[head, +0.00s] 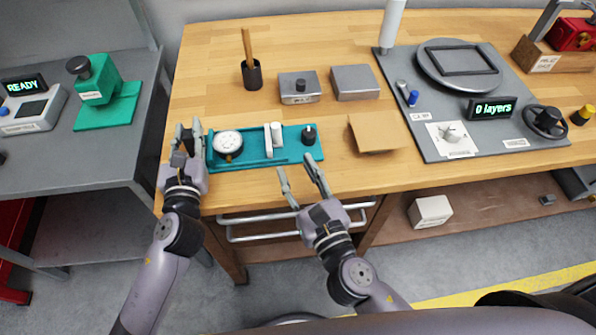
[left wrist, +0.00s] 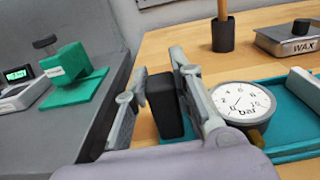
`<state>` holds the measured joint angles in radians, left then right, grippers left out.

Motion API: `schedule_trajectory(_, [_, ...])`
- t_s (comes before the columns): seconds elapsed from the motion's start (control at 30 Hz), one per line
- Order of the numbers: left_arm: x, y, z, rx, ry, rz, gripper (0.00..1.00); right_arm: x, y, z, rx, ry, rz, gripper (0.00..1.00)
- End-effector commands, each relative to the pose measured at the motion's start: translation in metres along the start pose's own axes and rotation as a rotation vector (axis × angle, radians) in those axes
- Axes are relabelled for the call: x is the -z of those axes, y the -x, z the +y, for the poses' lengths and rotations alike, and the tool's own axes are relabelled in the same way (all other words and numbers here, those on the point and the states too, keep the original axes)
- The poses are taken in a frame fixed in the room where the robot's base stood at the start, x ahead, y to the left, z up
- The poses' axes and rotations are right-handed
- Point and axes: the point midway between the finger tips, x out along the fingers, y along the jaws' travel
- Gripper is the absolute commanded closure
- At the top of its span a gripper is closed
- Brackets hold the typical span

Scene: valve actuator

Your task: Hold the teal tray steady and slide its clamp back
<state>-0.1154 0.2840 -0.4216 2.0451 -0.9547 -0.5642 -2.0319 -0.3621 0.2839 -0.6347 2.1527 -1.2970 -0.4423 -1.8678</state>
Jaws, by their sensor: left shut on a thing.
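The teal tray (head: 255,159) lies on the wooden bench near its front edge. It carries a round white gauge (head: 228,142), a white upright clamp-like piece (head: 276,134) at mid-length and a black knob (head: 309,134) at its right end. My left gripper (head: 188,127) is at the tray's left end, its fingers around a black block (left wrist: 166,106) seen in the left wrist view beside the gauge (left wrist: 242,102). My right gripper (head: 296,166) is open and empty, just in front of the tray's right half, its fingers pointing toward the clamp and knob.
A tan square pad (head: 374,133) lies right of the tray. Behind are a WAX tin (head: 299,88), a grey block (head: 355,82) and a black cup with a stick (head: 252,75). A grey board (head: 430,140) with instruments fills the right. A grey side table (head: 60,150) stands left.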

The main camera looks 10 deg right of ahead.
Motion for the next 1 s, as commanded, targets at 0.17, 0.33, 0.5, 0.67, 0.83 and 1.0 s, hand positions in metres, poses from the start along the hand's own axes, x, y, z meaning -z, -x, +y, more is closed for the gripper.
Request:
schedule_trajectory(0.17, [-0.0018,-0.0003,0.0001,0.0,0.001,-0.003,1.0,-0.0003,0.0001,0.0,0.0,0.0,-0.001,0.62])
schedule_trajectory(0.33, [-0.0018,-0.0003,0.0002,0.0,0.001,-0.003,0.76,-0.0002,-0.0001,0.0,0.0,0.0,0.0,0.62])
schedule_trajectory(0.5, [-0.0013,-0.0002,0.0002,0.0,0.001,-0.002,0.65,-0.0001,-0.0002,0.0001,0.0,0.0,0.0,0.62])
schedule_trajectory(0.67, [-0.0007,-0.0002,0.0002,0.0,0.0,-0.001,0.54,-0.0001,-0.0002,0.0001,0.0,0.0,0.0,0.62])
schedule_trajectory(0.83, [-0.0004,-0.0001,0.0002,0.0,0.0,-0.001,0.54,0.0,-0.0002,0.0001,0.0,0.0,0.0,0.62])
schedule_trajectory(1.0, [0.0002,0.0029,0.0001,0.0,0.0,0.0,0.54,0.0,-0.0003,0.0001,0.0,0.0,0.0,0.62])
